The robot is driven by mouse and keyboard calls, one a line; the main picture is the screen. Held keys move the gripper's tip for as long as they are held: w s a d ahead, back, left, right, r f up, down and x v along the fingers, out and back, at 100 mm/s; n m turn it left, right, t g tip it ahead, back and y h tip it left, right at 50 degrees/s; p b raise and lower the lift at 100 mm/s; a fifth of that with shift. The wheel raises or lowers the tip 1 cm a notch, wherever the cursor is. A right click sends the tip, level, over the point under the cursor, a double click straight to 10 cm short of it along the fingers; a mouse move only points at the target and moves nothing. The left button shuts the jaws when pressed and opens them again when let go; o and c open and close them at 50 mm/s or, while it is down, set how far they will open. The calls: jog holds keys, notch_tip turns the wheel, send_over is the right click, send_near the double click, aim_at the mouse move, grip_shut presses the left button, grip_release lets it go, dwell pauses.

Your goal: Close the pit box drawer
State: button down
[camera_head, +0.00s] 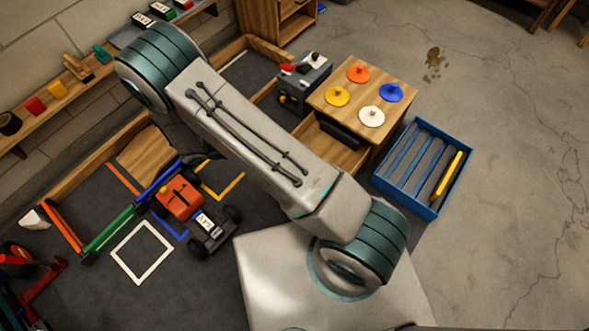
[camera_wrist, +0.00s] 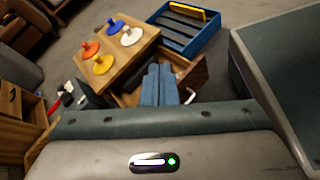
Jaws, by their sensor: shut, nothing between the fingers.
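The wooden pit box (camera_head: 360,76) has several coloured knobbed discs on its top; it also shows in the wrist view (camera_wrist: 117,75). Its drawer (camera_head: 345,155) stands open, with a dark item inside. My arm covers part of the drawer in the head view. In the wrist view the drawer's wooden front (camera_wrist: 199,74) and a pale handle (camera_wrist: 190,96) show at the right. My gripper (camera_wrist: 160,72) is shut and empty, its blue-grey fingers seen over the drawer's near side. I cannot tell whether they touch it. The gripper is hidden in the head view.
A blue crate (camera_head: 409,208) with slats and a yellow bar stands close beside the pit box. A grey toolbox (camera_head: 303,88) stands on its other side. An orange and black RC car (camera_head: 190,205) sits on the dark mat at left.

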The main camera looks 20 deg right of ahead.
notch_tip(320, 180, down, 26)
jog(key=s+a+n+t+h+b, duration=0.1)
jog(key=s+a+n+t+b, duration=0.1)
jog(key=n+t+b, duration=0.75)
jog(key=shift+n, duration=0.35)
jog(key=shift+b+x, duration=1.7)
jog(key=shift+x, duration=5.2)
jog(key=shift+w+a+r, duration=0.1)
jog(key=shift+w, duration=0.1)
